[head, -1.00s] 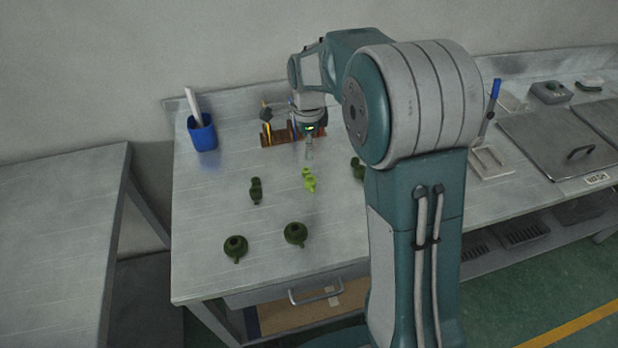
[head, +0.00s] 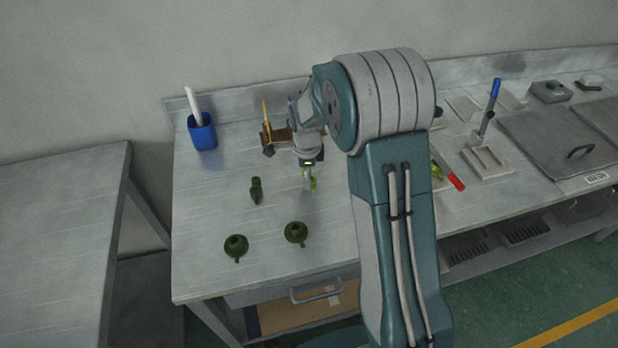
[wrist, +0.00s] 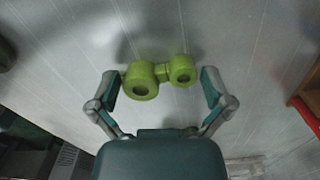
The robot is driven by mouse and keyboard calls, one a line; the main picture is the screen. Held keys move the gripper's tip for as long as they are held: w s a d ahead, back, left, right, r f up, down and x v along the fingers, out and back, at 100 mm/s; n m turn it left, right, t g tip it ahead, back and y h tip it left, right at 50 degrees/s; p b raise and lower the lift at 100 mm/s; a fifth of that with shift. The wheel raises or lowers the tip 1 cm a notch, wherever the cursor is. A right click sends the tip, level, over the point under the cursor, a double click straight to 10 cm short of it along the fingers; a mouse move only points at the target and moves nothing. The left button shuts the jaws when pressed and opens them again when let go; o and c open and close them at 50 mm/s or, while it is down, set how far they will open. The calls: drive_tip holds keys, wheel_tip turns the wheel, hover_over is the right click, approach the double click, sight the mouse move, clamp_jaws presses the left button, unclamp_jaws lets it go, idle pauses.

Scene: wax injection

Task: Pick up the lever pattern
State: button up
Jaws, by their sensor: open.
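The lever pattern (head: 313,184) is a light green piece on the table, partly hidden by my gripper in the head view. In the wrist view the lever pattern (wrist: 163,74) shows two round hollow bosses joined by a short web. My gripper (head: 307,175) is directly above it, pointing down. In the wrist view my gripper (wrist: 160,84) is open, with one finger to the left and one to the right of the pattern. Neither finger clearly touches it.
Dark green pieces stand nearby: one (head: 256,190) to the left, two rounder ones (head: 236,247) (head: 296,233) in front. A blue cup (head: 202,132) and a brown rack (head: 275,137) stand behind. A red-handled tool (head: 455,181) lies right of my arm.

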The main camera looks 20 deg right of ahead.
drive_tip(key=c, duration=0.6)
drive_tip(key=shift+r, duration=0.1)
drive_tip(key=shift+r, duration=0.2)
drive_tip(key=r, duration=0.3)
drive_tip(key=shift+s+d+r, duration=0.15)
drive_tip(key=shift+d, duration=0.05)
drive_tip(key=s+d+r, duration=0.8)
drive_tip(key=s+r, duration=0.1)
drive_tip(key=s, duration=0.2)
